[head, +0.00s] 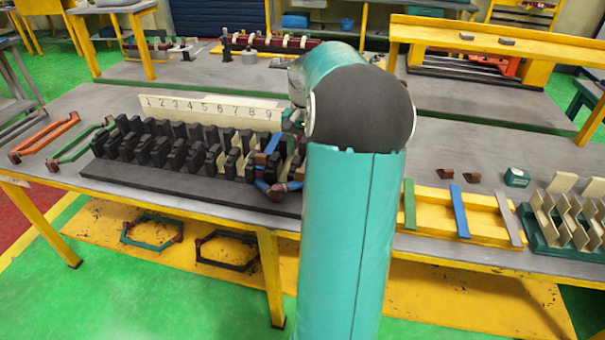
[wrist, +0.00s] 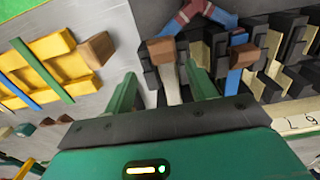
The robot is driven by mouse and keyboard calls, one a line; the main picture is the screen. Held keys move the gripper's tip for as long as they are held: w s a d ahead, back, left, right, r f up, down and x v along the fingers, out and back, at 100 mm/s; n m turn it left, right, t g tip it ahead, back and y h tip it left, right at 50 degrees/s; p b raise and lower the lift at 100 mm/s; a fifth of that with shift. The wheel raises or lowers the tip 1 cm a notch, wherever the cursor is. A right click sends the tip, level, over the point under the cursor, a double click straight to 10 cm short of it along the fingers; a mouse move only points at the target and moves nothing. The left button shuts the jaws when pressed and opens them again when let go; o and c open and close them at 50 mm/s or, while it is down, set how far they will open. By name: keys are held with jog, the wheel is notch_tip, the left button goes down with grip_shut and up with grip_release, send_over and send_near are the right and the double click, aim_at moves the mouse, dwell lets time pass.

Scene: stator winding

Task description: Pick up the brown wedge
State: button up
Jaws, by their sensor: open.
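In the wrist view, my gripper (wrist: 163,73) is open, with its two green fingers apart. A brown wedge (wrist: 160,50) sits on the dark stator just beyond the gap between the fingertips; I cannot tell whether they touch it. A second brown wedge (wrist: 97,48) lies on the grey table left of the fingers, beside the yellow tray. Another brown piece (wrist: 243,54) sits on the stator over the blue coil. In the head view, two brown wedges (head: 445,173) (head: 472,177) lie on the table right of my arm, which hides most of the gripper.
The stator (head: 180,150) has rows of black teeth, with a numbered board (head: 210,108) behind it. The yellow tray (head: 435,202) holds green, blue and grey strips. A green rack (head: 560,240) with cream pieces stands at the right. Orange and green coils (head: 45,137) (head: 80,143) lie at the left.

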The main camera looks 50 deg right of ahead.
aim_at(303, 172)
jog(key=f, duration=0.5)
jog(key=shift+w+a+f, duration=0.15)
jog(key=shift+a+f, duration=0.1)
jog(key=shift+f, duration=0.05)
jog(key=c, duration=1.1)
